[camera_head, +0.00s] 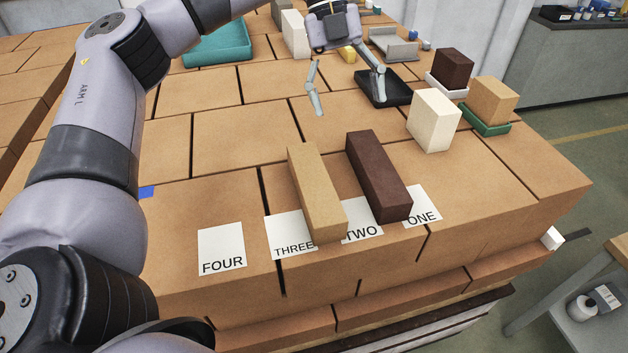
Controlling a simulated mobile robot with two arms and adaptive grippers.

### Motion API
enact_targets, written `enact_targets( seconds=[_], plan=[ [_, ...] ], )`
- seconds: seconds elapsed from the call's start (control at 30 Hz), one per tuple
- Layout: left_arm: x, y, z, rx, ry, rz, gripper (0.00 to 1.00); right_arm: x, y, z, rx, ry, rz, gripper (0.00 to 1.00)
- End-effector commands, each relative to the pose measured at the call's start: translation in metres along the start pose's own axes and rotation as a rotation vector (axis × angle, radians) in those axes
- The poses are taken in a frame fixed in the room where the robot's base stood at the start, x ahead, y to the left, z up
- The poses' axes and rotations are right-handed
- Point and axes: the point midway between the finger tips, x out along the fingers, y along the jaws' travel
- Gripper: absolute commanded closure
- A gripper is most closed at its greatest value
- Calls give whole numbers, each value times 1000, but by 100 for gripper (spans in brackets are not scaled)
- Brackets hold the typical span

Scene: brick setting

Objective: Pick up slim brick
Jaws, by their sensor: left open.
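Two long, slim bricks lie near the front edge: a tan brick (315,195) between the cards THREE and TWO, and a dark brown brick (378,178) reaching between TWO and ONE. A tall, narrow white brick (294,34) stands at the back. I cannot tell which one the task calls the slim brick. My left gripper (348,106) is open with nothing between its fingers. It is beyond the tan and dark bricks, and its right finger shows in front of a black tray (397,91). My right gripper is not in view.
A white block (433,120) stands at the right. Behind it, a tan block sits on a green tray (487,128) and a brown block on a white tray (440,86). A teal tray (218,46) is at the back left. Card FOUR (221,249) is bare.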

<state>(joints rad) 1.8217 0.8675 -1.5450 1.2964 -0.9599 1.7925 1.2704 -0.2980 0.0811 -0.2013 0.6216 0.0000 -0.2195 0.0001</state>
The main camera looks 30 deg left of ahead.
Motion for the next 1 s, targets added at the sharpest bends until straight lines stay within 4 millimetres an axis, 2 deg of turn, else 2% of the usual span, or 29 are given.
enact_targets(
  seconds=[0.03,0.1,0.2,0.37,0.5,0.83,1.0],
  plan=[
    [-3,30,17,-73,-41,44,23,27,-1,3,0,-1,-1,100],
    [-5,51,25,-127,-60,87,23,42,-2,4,0,0,-1,100],
    [-7,66,31,-167,-72,114,23,54,-5,5,1,-1,-4,100],
    [-2,77,34,-191,-78,131,23,64,-6,8,2,-3,-6,100],
    [23,81,37,-190,-76,135,23,78,-5,11,1,-5,-4,100],
    [85,89,37,-189,-77,135,23,64,-2,11,2,-8,-1,100],
    [105,91,39,-189,-79,131,23,61,-2,10,2,-7,-1,100]
  ],
)
